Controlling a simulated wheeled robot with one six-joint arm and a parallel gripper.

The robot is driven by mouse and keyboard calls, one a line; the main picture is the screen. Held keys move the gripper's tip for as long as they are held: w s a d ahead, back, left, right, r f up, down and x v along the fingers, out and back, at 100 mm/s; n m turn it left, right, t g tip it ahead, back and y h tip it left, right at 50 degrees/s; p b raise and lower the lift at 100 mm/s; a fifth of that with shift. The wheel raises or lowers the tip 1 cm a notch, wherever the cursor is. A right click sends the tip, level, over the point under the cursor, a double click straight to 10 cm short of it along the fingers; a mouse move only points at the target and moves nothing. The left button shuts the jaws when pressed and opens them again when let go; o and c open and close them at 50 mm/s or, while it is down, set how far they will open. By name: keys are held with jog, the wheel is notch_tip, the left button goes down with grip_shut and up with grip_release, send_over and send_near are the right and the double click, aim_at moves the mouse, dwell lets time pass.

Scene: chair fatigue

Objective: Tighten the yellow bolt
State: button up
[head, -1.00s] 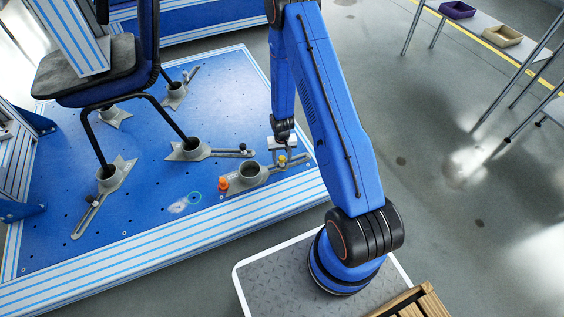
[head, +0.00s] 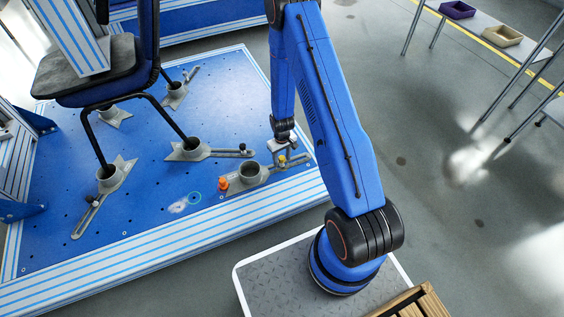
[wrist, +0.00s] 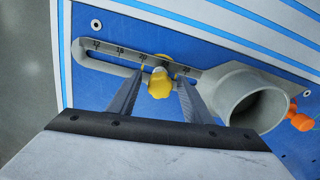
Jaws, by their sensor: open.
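The yellow bolt (wrist: 159,84) has a lobed knob and sits at the slot of a grey slotted bracket (wrist: 98,52) in the wrist view. In the head view the yellow bolt (head: 282,160) is small, close under my gripper. My gripper (wrist: 155,84) is open, with one finger on each side of the yellow knob. I cannot tell whether the fingers touch it. In the head view my gripper (head: 284,155) is partly hidden by its own body. The bracket ends in a round grey cup (wrist: 252,98), which is empty.
An orange knob (head: 223,183) stands beside the cup. A chair (head: 90,75) stands on the blue perforated platform (head: 150,225), its legs in other grey cups (head: 192,146). Purple (head: 458,9) and tan (head: 502,36) bins sit on a table at upper right.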

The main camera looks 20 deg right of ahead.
jog(key=n, duration=0.4)
dwell(0.3)
jog(key=shift+n, duration=2)
jog(key=c, duration=1.1)
jog(key=shift+o, duration=0.2)
jog(key=m, duration=0.4)
